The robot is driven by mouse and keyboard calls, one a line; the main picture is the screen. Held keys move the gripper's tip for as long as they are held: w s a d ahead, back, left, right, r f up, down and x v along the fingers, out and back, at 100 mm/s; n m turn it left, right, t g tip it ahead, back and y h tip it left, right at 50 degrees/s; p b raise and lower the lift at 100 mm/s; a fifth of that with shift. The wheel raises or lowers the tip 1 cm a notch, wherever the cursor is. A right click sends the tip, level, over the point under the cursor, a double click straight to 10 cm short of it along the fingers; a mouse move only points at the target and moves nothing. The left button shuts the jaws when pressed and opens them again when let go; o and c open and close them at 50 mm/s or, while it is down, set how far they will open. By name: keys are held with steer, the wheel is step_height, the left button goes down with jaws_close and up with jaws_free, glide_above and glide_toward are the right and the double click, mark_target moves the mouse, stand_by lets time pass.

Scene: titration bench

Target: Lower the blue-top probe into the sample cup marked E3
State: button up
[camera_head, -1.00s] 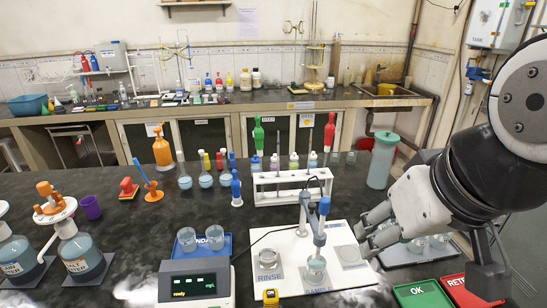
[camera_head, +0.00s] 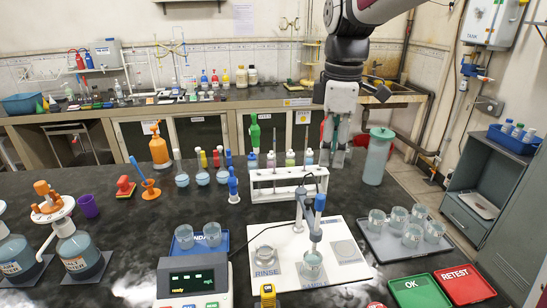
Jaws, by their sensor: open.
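The blue-top probe (camera_head: 319,203) hangs upright in a grey stand on the white plate (camera_head: 345,275). A clear cup (camera_head: 312,266) with bluish liquid stands directly below it. I cannot tell whether the probe tip is inside the cup. Several similar cups (camera_head: 398,218) stand on a grey tray to the right, and two more cups (camera_head: 212,234) stand on a blue tray to the left. No E3 mark is readable on any cup. My gripper (camera_head: 336,160) is open and empty, fingers down, behind and above the probe, near the rack's right end.
A white rack (camera_head: 290,178) with small bottles stands behind the probe. A tall lidded green container (camera_head: 378,158) is right of my gripper. A meter (camera_head: 195,280) sits front left. Green OK (camera_head: 418,292) and red RETEST (camera_head: 465,284) trays lie front right.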

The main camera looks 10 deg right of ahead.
mark_target(321, 195)
steer(key=w+f, duration=0.1)
steer(key=f, duration=0.4)
steer(key=f+n+p, duration=0.1)
steer(key=f, duration=0.4)
steer(key=w+f+n+p, duration=0.1)
steer(key=f, duration=0.4)
steer(key=shift+w+f+g, duration=0.25)
steer(key=shift+w+g, duration=0.05)
steer(key=shift+w, duration=0.05)
jaws_close()
